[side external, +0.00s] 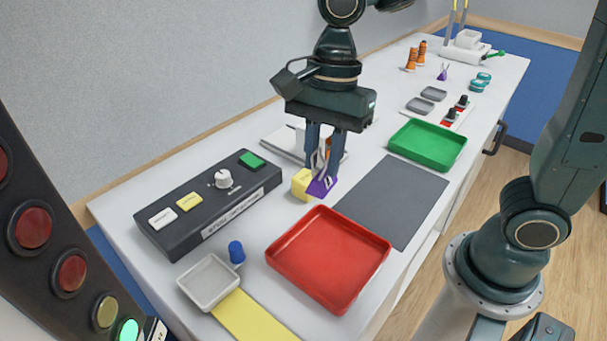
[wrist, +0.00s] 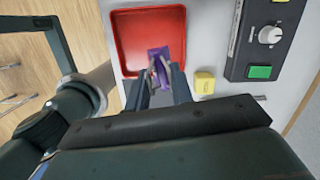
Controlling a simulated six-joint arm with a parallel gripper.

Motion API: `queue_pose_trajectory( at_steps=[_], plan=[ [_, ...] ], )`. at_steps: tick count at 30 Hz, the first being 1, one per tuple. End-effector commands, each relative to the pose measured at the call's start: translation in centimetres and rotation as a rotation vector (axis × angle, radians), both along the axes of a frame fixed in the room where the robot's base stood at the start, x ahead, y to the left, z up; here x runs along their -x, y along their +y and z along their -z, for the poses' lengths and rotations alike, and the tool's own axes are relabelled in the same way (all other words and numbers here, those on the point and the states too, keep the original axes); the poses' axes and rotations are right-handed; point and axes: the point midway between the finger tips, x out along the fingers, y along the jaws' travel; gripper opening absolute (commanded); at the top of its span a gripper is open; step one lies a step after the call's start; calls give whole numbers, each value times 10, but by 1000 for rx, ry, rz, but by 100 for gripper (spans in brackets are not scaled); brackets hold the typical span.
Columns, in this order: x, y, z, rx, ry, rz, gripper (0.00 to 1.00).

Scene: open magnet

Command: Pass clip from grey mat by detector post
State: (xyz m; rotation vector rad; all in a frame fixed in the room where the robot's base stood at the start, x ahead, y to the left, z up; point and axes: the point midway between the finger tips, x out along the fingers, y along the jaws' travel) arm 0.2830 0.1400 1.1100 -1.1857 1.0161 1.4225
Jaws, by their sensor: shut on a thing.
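My gripper (side external: 327,160) is shut on a purple binder clip (side external: 322,187) with silvery wire handles. The clip hangs below the fingertips, between the yellow block and the red tray in the side view. In the wrist view the clip (wrist: 157,55) lies between the fingertips (wrist: 160,80), with the red tray behind it. The grey mat (side external: 395,200) is bare where it shows, to the right of the clip. A dark post (side external: 65,235) with a column of round lamps stands at the left foreground; its lowest lamp glows green and the red ones look unlit.
The red tray (side external: 328,258) is empty. A yellow block (side external: 302,183) stands close behind the clip. A black control box (side external: 208,203) with buttons and a knob is to the left. A green tray (side external: 428,145), small grey dish (side external: 208,282) and blue peg (side external: 236,252) are also on the table.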

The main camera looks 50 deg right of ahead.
Motion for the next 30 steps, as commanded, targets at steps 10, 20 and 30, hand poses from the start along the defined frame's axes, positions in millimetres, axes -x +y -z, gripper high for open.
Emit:
queue_pose_trajectory(
  at_steps=[10,20,30],
  plan=[
    [18,70,22,5,1,-101,1],
    [51,131,44,14,-4,-192,1],
    [83,172,61,19,-15,-258,1]
  ],
)
